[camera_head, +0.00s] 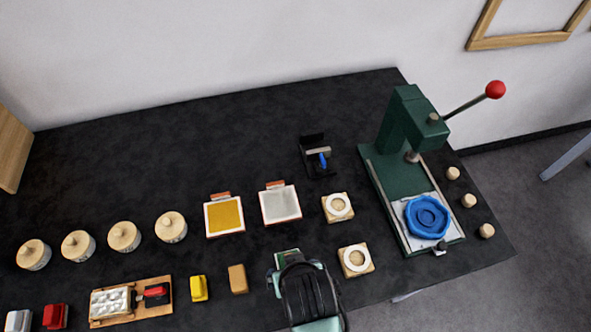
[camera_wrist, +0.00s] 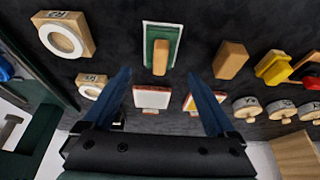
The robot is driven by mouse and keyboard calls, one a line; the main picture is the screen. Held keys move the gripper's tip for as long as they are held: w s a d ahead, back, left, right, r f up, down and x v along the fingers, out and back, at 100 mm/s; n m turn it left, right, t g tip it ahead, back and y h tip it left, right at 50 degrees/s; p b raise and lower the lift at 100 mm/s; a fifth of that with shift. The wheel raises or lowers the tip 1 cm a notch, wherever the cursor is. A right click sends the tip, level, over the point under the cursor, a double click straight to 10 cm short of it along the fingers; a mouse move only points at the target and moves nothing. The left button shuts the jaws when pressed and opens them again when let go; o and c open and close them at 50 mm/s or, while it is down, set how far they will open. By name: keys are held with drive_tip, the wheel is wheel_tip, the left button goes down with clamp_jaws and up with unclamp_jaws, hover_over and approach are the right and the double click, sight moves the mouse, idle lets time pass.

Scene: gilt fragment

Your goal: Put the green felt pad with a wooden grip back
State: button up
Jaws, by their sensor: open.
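The green felt pad (camera_wrist: 149,62) lies on the dark table with its wooden grip (camera_wrist: 160,57) on top and a pale border around it. In the head view only a part of the pad (camera_head: 286,254) shows, at the front middle; my gripper hides the rest. My gripper (camera_wrist: 158,76) is open and empty, its two blue fingers spread to either side of the line to the pad. In the head view my gripper (camera_head: 290,262) is over the front of the table, above the pad. The fingers look apart from the grip; the height gap is hard to tell.
A wooden block (camera_head: 238,279) and a yellow block (camera_head: 198,288) stand left of the pad. A wooden block with a white ring (camera_head: 369,268) is close on its right. Yellow (camera_head: 224,216) and white (camera_head: 280,204) framed plates lie behind. A green press (camera_head: 395,130) stands right.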

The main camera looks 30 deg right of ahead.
drive_tip(key=shift+v, duration=2.7)
drive_tip(key=w+a+r+n+t, duration=0.1)
drive_tip(key=w+r+t, duration=0.4)
drive_tip(key=r, duration=0.5)
drive_tip(key=w+a+r+t, duration=0.1)
drive_tip(key=w+r+t, duration=0.2)
drive_tip(key=w+r, duration=0.6)
drive_tip(key=w+a+r+n+t, duration=0.1)
drive_tip(key=w+r+t, duration=0.3)
drive_tip(key=r, duration=0.7)
drive_tip(key=s+a+r+t, duration=0.2)
drive_tip(key=r+t, duration=0.1)
drive_tip(key=r, duration=0.7)
drive_tip(key=s+a+r+t, duration=0.2)
drive_tip(key=s+r+t, duration=0.1)
drive_tip(key=r, duration=0.8)
drive_tip(key=s+a+r+n+t+y, duration=0.1)
drive_tip(key=r+t, duration=0.4)
drive_tip(key=r, duration=0.6)
drive_tip(key=shift+s+a, duration=0.85)
drive_tip(key=shift+s, duration=0.1)
